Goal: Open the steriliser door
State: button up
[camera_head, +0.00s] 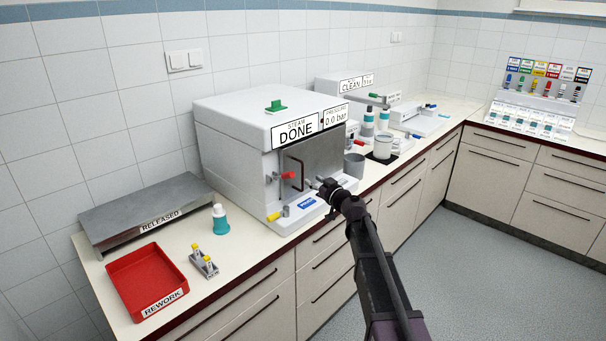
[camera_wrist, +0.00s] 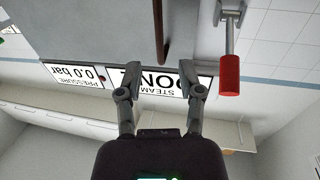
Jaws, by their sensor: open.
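The steriliser (camera_head: 232,135) is a white box on the counter with a grey metal door (camera_head: 322,155) at its front. The door looks shut. A dark brown bar handle (camera_head: 301,174) stands on the door; in the wrist view the handle (camera_wrist: 159,28) runs down toward the space between my fingers. A red-tipped lever (camera_head: 288,175) is at the door's left edge; its red grip (camera_wrist: 229,75) is right of my fingers in the wrist view. My gripper (camera_head: 322,187) is open and empty in front of the door, with its fingers (camera_wrist: 161,75) apart. Contact with the handle cannot be told.
Displays read STEAM DONE (camera_head: 295,130) and PRESSURE 0.0 bar (camera_head: 335,116). A grey cup (camera_head: 354,166) stands right of the steriliser. A teal bottle (camera_head: 220,220), a small rack (camera_head: 204,264) and a red REWORK tray (camera_head: 146,280) are on the left. Floor at right is clear.

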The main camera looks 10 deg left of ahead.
send_over(302, 191)
jog(key=shift+w, duration=0.2)
dwell(0.4)
jog(key=shift+d, duration=0.15)
grip_shut()
